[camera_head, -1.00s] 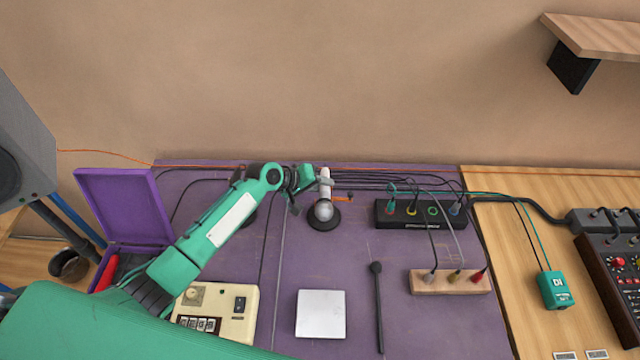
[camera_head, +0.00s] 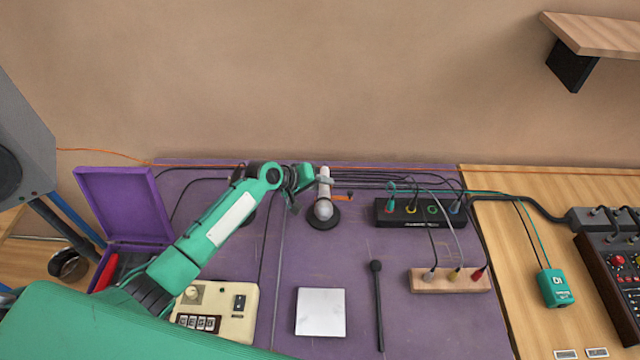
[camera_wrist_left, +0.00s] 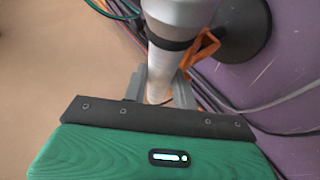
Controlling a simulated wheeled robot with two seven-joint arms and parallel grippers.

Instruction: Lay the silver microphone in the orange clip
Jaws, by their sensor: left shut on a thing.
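The silver microphone (camera_head: 324,208) has a pale handle and a round grey head. My left gripper (camera_head: 322,180) is shut on its handle, over the back of the purple table. In the left wrist view the microphone (camera_wrist_left: 178,20) runs away from between my left gripper's fingers (camera_wrist_left: 160,88). The orange clip (camera_head: 341,198) shows only in part, right beside the microphone; in the left wrist view the clip (camera_wrist_left: 205,46) is an open orange frame by the handle. A round black base (camera_head: 324,224) lies beneath. Whether the handle touches the clip is unclear. My right gripper is not in view.
A black socket box (camera_head: 420,214) with plugged cables stands to the right, with a wooden socket strip (camera_head: 450,281) in front of it. A black microphone (camera_head: 377,300), a white square pad (camera_head: 320,312) and a cream box (camera_head: 217,312) lie nearer. Cables run along the back edge.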

